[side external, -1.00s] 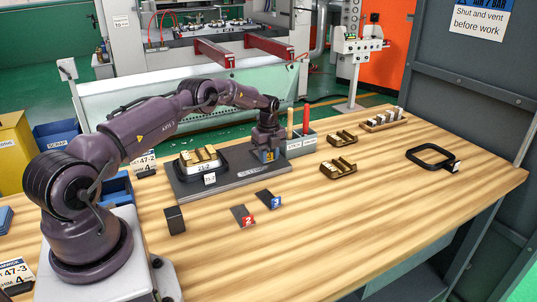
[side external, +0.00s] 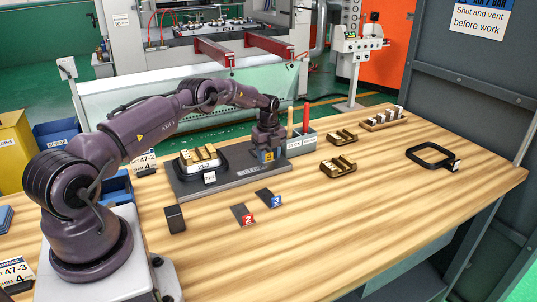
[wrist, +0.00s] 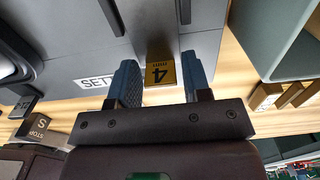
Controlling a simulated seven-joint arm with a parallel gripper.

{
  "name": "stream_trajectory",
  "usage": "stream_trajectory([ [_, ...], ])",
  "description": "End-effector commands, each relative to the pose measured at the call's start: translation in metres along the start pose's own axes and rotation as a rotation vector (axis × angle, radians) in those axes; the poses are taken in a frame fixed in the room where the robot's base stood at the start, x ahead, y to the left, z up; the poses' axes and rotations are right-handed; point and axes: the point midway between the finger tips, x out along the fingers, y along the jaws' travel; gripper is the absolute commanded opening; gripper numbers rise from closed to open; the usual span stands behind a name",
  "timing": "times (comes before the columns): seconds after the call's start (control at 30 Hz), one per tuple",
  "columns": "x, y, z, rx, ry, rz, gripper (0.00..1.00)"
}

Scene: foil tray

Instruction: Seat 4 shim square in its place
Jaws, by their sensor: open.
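The 4 shim (side external: 268,156), with a gold face marked 4, is at the right end of the dark setting plate (side external: 225,183). In the wrist view the shim (wrist: 160,72) lies between the two blue fingers of my gripper (wrist: 160,85), with gaps on both sides. My gripper (side external: 268,146) is open, low over that end of the plate. In the wrist view the setting plate (wrist: 75,55) shows parallel edges of a channel just above the shim. The shim looks roughly lined up with it. I cannot tell how deep the shim sits, as its body is largely hidden.
A black tray (side external: 182,174) with brass parts sits on the plate's left. Shims 2 (side external: 240,213) and 3 (side external: 267,196) and a black stop block (side external: 175,218) lie in front. A grey bin (side external: 303,144) stands close to my gripper's right. The front right table is clear.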

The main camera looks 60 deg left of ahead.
Motion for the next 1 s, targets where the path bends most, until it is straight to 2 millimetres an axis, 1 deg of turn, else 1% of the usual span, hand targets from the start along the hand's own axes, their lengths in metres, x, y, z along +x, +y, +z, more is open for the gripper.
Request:
stream_trajectory([
  [0.8, -0.040, 0.000, 0.000, 0.000, 0.000, 0.000, 0.44],
  [1.0, -0.045, 0.000, 0.000, 0.000, 0.000, 0.000, 0.44],
])
